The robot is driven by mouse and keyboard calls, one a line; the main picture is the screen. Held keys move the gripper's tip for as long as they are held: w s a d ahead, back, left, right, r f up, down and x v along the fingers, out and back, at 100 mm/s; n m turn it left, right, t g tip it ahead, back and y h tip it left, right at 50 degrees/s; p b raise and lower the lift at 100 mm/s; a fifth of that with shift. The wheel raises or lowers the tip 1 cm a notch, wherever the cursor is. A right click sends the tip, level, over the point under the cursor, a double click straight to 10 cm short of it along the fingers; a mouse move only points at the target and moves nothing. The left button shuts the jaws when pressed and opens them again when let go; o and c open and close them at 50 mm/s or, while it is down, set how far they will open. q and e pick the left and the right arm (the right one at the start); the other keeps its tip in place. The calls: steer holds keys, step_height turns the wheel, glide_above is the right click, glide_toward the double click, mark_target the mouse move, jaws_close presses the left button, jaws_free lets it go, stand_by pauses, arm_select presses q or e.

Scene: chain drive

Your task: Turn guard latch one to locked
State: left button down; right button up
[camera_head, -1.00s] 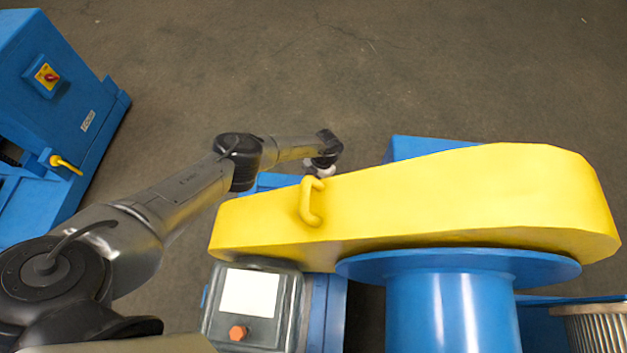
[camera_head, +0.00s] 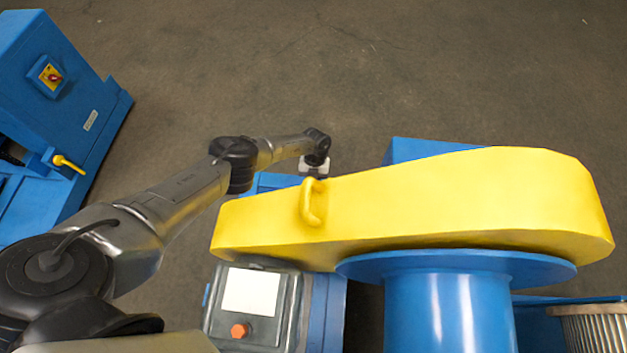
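The yellow chain guard (camera_head: 430,205) spans the middle and right of the head view, with a yellow handle (camera_head: 311,202) on its near face. I cannot make out guard latch one; no latch shows clearly on the guard. My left arm comes in from the left and reaches behind the guard's narrow left end. The wrist end of my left arm, with a pale part at the gripper (camera_head: 314,167), is just beyond the guard's top edge. Its fingers are hidden or too small to tell. My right gripper is not in view.
A blue drum with a wide flange (camera_head: 455,265) stands before the guard. A grey control box (camera_head: 245,305) with an orange knob is at the lower middle. A blue machine (camera_head: 55,110) with a yellow lever (camera_head: 68,164) stands at the left. The floor behind is clear.

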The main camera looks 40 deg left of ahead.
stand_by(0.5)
arm_select(q)
steer(key=c, duration=1)
jaws_free()
steer(key=shift+c, duration=0.2)
steer(key=shift+w+r, duration=0.1)
steer(key=shift+r, duration=0.35)
steer(key=p+v, duration=0.3)
steer(key=v, duration=0.9)
steer(key=shift+w+a+r, duration=0.15)
steer(key=shift+a+r, duration=0.05)
steer(key=shift+r, duration=0.15)
